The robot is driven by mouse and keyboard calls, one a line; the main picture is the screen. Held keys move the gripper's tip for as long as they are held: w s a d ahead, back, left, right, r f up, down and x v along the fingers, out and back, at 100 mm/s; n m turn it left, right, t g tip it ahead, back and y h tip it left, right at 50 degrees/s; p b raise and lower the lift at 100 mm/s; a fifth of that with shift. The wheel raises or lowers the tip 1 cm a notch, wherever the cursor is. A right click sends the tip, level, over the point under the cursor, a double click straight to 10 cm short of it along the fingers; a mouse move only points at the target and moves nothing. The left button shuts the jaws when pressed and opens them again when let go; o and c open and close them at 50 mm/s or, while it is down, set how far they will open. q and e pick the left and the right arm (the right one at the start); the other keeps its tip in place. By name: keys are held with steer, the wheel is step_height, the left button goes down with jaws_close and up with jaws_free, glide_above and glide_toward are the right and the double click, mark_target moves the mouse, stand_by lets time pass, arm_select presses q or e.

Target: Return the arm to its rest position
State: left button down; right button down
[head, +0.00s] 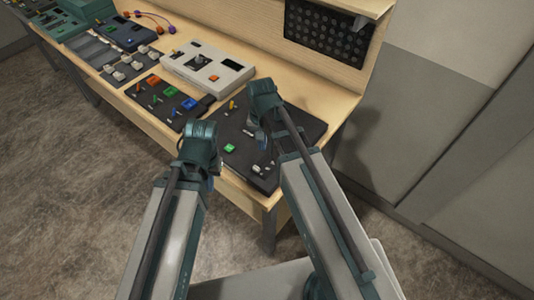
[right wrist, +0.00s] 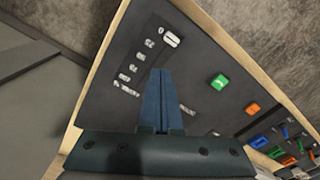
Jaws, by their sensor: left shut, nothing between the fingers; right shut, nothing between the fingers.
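My right gripper (head: 260,134) is over the dark panel (head: 301,120) at the near right end of the wooden desk. In the right wrist view the fingers of the right gripper (right wrist: 163,100) are together and empty, pointing across the dark panel (right wrist: 180,62). My left arm comes in from the left, and its wrist (head: 201,135) is at the desk's front edge, left of the dark panel. The left fingertips are mostly hidden behind the wrist; nothing shows held in them.
A green button (head: 230,148) and small switches are on the dark panel. A panel with coloured switches (head: 166,102) and a white console (head: 209,68) stand further left. A dark speaker grille (head: 328,33) is on the back board. Floor is free in front.

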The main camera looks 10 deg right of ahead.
stand_by(0.3)
steer(key=s+a+f+n+b, duration=0.3)
steer(key=s+n, duration=0.1)
steer(key=s, duration=0.1)
steer(key=s+a+f+n+h+b, duration=0.1)
steer(key=s+a+f+n+b, duration=0.2)
steer(key=s, duration=0.3)
steer(key=shift+a+n, duration=0.2)
steer(key=shift+n, duration=0.4)
steer(key=shift+s, duration=0.1)
